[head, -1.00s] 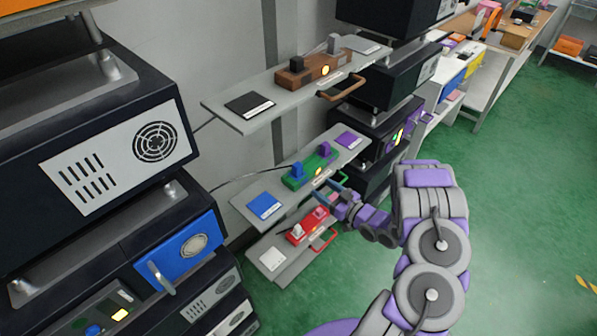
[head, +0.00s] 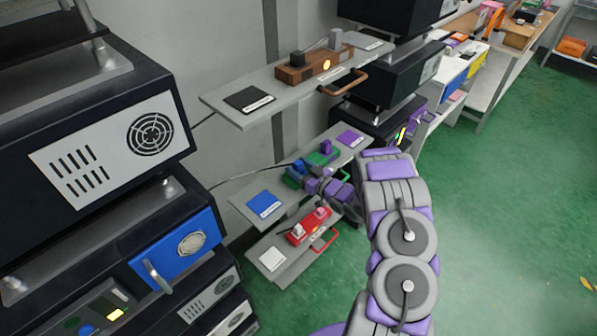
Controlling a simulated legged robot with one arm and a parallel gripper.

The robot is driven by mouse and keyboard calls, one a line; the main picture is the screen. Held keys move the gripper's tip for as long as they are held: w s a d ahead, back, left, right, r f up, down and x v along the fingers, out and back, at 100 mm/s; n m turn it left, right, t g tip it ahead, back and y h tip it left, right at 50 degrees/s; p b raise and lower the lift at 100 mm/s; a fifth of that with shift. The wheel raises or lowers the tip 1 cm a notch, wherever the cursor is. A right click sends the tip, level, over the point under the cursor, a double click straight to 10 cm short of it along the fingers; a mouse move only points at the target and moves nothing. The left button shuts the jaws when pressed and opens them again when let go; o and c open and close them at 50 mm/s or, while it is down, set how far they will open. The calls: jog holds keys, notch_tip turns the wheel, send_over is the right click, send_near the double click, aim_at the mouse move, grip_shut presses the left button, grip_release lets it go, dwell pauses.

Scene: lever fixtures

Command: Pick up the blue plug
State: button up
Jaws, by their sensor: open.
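The blue plug (head: 298,165) stands at the left end of the green socket block (head: 327,156) on the middle shelf. A purple plug (head: 326,146) stands at the block's right end. My gripper (head: 301,176) is at the front left of the green block, right at the blue plug. It is open, and its fingers hide the plug's lower part and some of the block. I cannot tell whether the fingers touch the plug or sit around it.
A blue pad (head: 264,205) and a purple pad (head: 350,138) lie on the same shelf. The upper shelf (head: 225,100) holds a brown block (head: 316,64) with plugs. The lower shelf holds a red block (head: 309,228). A cable runs behind the blue plug.

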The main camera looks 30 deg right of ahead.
jog(key=shift+x, duration=1.1)
jog(key=shift+a, duration=0.1)
jog(key=shift+s, duration=0.1)
jog(key=shift+c, duration=0.3)
jog(key=c, duration=1)
jog(key=shift+r, duration=0.1)
